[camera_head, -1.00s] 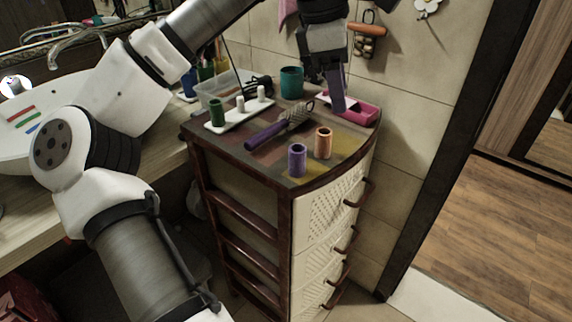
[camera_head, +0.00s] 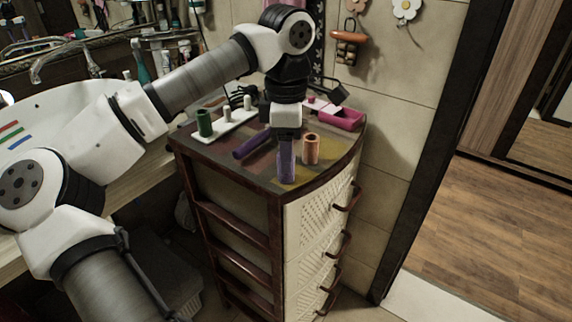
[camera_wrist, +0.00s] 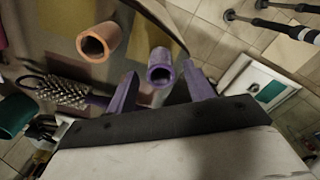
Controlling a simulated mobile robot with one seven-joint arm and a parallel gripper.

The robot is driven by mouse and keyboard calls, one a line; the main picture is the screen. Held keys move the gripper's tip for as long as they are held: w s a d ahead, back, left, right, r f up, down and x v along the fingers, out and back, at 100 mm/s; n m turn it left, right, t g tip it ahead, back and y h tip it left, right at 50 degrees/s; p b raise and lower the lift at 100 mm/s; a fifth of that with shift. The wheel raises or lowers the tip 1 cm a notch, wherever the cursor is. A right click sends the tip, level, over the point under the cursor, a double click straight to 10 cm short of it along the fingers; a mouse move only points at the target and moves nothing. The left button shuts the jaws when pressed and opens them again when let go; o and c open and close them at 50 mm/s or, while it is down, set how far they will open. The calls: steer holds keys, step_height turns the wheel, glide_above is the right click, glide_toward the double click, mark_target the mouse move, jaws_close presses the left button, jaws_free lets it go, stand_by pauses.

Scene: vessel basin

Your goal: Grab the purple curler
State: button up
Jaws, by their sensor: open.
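The purple curler (camera_head: 287,172) stands upright near the front corner of the cabinet top; its hollow end faces the wrist camera, where the curler (camera_wrist: 160,68) shows between my two purple fingertips. My gripper (camera_head: 286,146) points down right over the curler in the head view. In the wrist view my gripper (camera_wrist: 162,88) is open, with one finger on each side of the curler. The left finger looks a little apart from it; contact on the right side cannot be told.
An orange curler (camera_head: 311,150) stands close to the right of the purple one. The cabinet edge is close in front.

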mark_target(282, 178)
steer(key=shift+a+f, duration=0.2)
steer(key=shift+f, duration=1.6)
steer(key=c, duration=1)
steer(key=shift+r, duration=0.15)
